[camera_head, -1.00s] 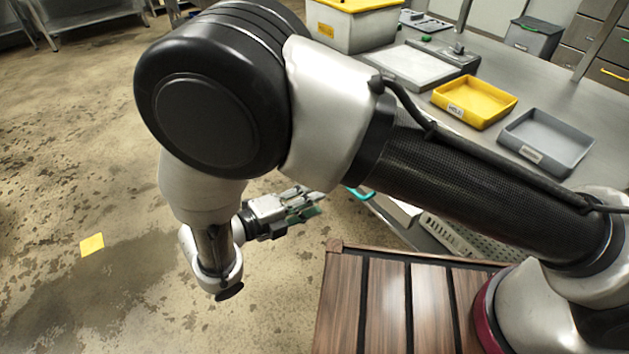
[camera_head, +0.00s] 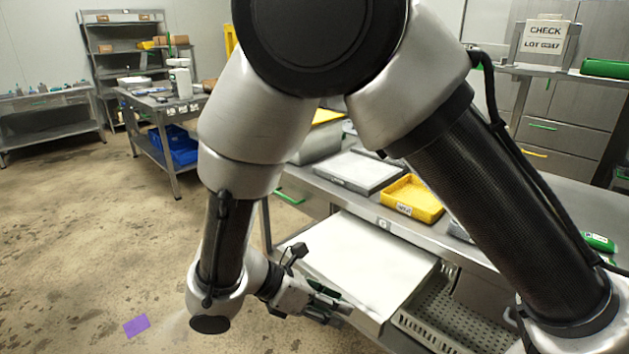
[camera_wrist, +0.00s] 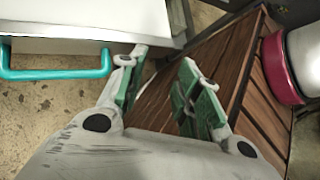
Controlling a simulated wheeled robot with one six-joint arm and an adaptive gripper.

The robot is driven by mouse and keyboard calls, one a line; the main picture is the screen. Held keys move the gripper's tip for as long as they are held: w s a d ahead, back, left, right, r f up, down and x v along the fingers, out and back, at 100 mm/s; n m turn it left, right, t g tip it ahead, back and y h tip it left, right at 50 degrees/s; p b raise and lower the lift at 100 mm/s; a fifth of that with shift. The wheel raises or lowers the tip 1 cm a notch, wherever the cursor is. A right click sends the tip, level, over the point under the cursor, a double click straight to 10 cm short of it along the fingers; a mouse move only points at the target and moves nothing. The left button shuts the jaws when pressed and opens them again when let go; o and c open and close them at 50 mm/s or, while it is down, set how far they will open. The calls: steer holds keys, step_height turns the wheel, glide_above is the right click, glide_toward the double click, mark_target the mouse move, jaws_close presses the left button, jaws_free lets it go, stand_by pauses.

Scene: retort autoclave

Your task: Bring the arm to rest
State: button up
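My gripper (camera_head: 332,312) hangs low in the head view, in front of the steel bench, beside a pulled-out white-topped drawer (camera_head: 365,262). In the wrist view my gripper (camera_wrist: 160,82) has its two green-padded fingers apart, with nothing between them. That view also shows the white drawer front (camera_wrist: 60,42) with a teal handle (camera_wrist: 55,73) at left. My arm is bent, with its elbow high and its forearm pointing down.
A yellow tray (camera_head: 412,198) and a grey flat unit (camera_head: 358,170) sit on the bench. A perforated basket (camera_head: 440,318) is below it. A slatted wooden surface (camera_wrist: 205,75) lies close to the right finger. A purple floor patch (camera_head: 137,326) lies on open floor at left.

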steer(key=s+d+r+m+t+y, duration=0.1)
steer(key=d+r+m+y, duration=0.4)
steer(key=d+r+m, duration=0.7)
steer(key=s+d+r+m+t+y, duration=0.1)
steer(key=d+r+m+y, duration=0.3)
steer(key=d+r+m, duration=0.8)
steer(key=s+d+r, duration=0.1)
steer(key=d, duration=0.8)
steer(key=shift+d+y, duration=0.15)
steer(key=shift+y, duration=0.25)
steer(key=shift+r, duration=0.1)
